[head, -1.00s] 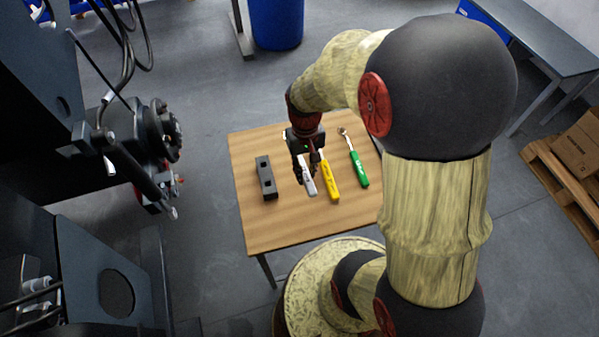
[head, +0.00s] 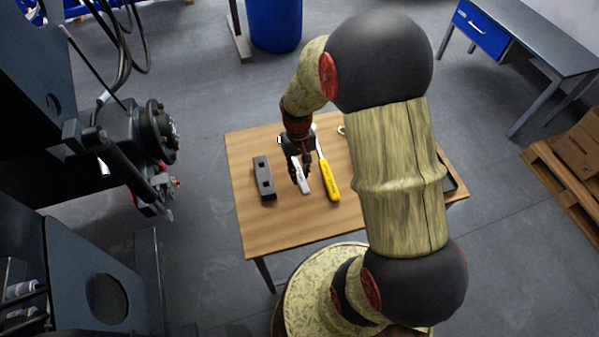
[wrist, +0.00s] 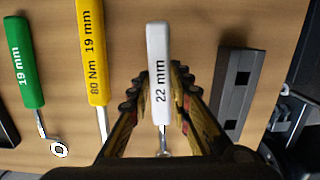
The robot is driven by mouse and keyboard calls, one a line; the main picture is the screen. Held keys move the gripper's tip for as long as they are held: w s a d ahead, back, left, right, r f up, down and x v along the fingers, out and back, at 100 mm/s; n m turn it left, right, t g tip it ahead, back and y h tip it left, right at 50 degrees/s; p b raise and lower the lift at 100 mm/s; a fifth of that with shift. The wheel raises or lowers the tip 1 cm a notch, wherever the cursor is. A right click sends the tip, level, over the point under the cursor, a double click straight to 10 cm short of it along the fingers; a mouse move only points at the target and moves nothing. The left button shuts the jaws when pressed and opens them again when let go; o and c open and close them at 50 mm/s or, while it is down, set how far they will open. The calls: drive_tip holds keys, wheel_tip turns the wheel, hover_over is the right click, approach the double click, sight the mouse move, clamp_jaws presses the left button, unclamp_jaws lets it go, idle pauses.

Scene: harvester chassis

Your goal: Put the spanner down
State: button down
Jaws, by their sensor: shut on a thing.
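The spanner with the white handle marked "22 mm" (wrist: 158,75) is between the fingers of my gripper (wrist: 160,105) in the wrist view. The fingers are shut on it. In the head view my gripper (head: 299,168) is over the wooden table, and the white handle (head: 303,182) shows just below it. Whether the handle touches the table cannot be told. A yellow spanner marked "80 Nm 19 mm" (wrist: 93,50) lies close beside it; its handle also shows in the head view (head: 328,180). A green spanner marked "19 mm" (wrist: 24,62) lies further left in the wrist view.
A dark block with square holes (head: 264,178) lies on the table (head: 285,230) left of my gripper. The table's front part is clear. My arm hides the table's right side in the head view. The machine chassis (head: 90,260) stands to the left.

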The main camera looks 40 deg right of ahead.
drive_tip(key=shift+f, duration=0.1)
drive_tip(key=c, duration=1.6)
unclamp_jaws()
drive_tip(key=shift+c, duration=0.2)
drive_tip(key=s+a+r+n+t+p, duration=0.1)
drive_tip(key=a+r+p, duration=0.15)
drive_tip(key=r, duration=0.95)
drive_tip(key=s+a+r+t+p, duration=0.1)
drive_tip(key=a+r+t, duration=0.15)
drive_tip(key=r, duration=0.95)
drive_tip(key=s+a+r+n+t, duration=0.2)
drive_tip(key=s+a+r+t, duration=0.1)
drive_tip(key=s+a+r, duration=0.4)
drive_tip(key=s+r, duration=0.2)
drive_tip(key=s, duration=0.1)
drive_tip(key=shift+r, duration=0.2)
drive_tip(key=shift+s, duration=0.1)
